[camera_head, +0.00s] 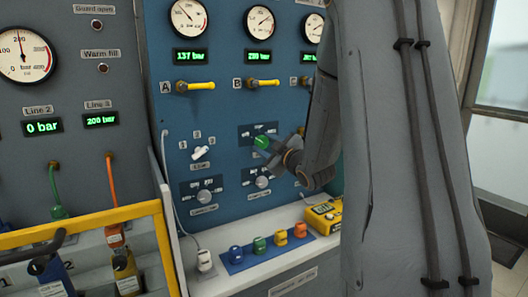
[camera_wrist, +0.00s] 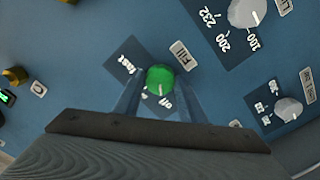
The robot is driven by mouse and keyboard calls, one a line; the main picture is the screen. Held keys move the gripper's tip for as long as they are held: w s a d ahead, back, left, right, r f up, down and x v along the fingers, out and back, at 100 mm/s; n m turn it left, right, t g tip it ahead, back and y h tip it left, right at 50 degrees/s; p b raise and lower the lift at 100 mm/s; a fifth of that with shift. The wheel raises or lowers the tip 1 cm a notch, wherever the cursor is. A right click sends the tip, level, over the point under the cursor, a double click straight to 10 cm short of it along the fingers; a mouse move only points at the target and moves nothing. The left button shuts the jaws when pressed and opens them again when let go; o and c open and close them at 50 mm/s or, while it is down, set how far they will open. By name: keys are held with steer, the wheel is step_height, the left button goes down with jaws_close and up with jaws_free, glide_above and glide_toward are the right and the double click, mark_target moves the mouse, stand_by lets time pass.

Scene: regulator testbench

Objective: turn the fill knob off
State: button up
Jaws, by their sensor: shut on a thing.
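The green knob (camera_wrist: 160,80) sits on a dark plate in the wrist view, with "fast" at the upper left and "off" at the lower right. Its white mark points down in that view, towards the lower labels; I cannot tell exactly which setting it is on. The knob (camera_head: 262,142) also shows in the head view, on the blue panel. My gripper (camera_wrist: 159,88) has a finger on each side of the knob and is shut on it. In the head view my gripper (camera_head: 276,149) reaches the knob from the right, and my arm hides part of the panel.
Grey knobs (camera_head: 262,182) (camera_head: 204,196) and a white switch (camera_head: 200,153) are close by on the panel. Yellow handles (camera_head: 195,86) are above. A yellow rail (camera_head: 85,221) is at lower left.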

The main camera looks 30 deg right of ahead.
steer(key=shift+n+b, duration=0.55)
steer(key=shift+n, duration=0.35)
steer(key=o, duration=1)
steer(key=shift+o, duration=0.2)
steer(key=s+b, duration=0.1)
steer(key=s, duration=0.6)
steer(key=shift+s+b, duration=0.3)
steer(key=shift+s, duration=0.1)
steer(key=shift+d, duration=0.1)
